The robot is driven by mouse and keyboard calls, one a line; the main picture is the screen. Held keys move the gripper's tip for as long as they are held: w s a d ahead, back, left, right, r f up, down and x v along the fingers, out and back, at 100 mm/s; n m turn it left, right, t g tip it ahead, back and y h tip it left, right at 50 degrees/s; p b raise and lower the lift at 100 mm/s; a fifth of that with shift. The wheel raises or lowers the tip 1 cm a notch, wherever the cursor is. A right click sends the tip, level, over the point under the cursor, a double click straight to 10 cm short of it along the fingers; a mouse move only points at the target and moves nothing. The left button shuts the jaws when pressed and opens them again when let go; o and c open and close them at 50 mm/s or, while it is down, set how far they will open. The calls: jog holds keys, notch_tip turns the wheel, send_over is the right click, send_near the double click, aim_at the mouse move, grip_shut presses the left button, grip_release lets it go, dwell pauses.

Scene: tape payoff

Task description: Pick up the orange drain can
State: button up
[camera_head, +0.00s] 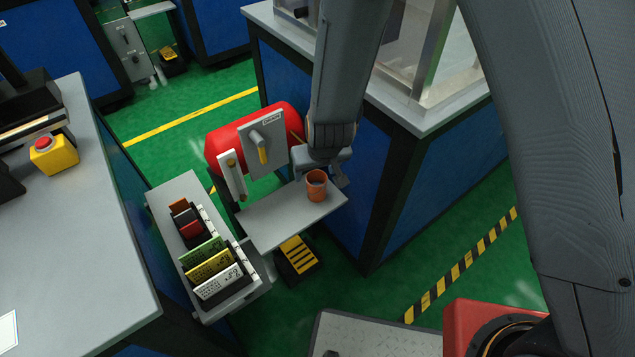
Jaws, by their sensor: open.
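The orange drain can (316,188) is a small open-topped cup standing upright near the right end of a narrow grey shelf (270,220). My gripper (326,176) reaches down at the can from above and behind it. Its jaws are open, with a grey finger part showing at the can's right and the gripper body at its upper left. The view does not show whether the fingers touch the can.
A red cylinder with a grey lever plate (263,146) stands just left of my gripper. A rack of coloured cards (208,262) sits left of the shelf. A blue bench (440,180) stands close on the right. A black and yellow pedal (297,258) lies below the shelf.

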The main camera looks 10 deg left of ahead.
aim_at(317, 178)
jog(key=shift+d+x, duration=0.2)
jog(key=shift+x, duration=0.85)
jog(key=shift+d+x, duration=0.2)
jog(key=shift+x, duration=0.85)
jog(key=shift+d+x, duration=0.2)
jog(key=shift+x, duration=0.85)
jog(key=shift+w+f, duration=0.1)
jog(key=c, duration=1.2)
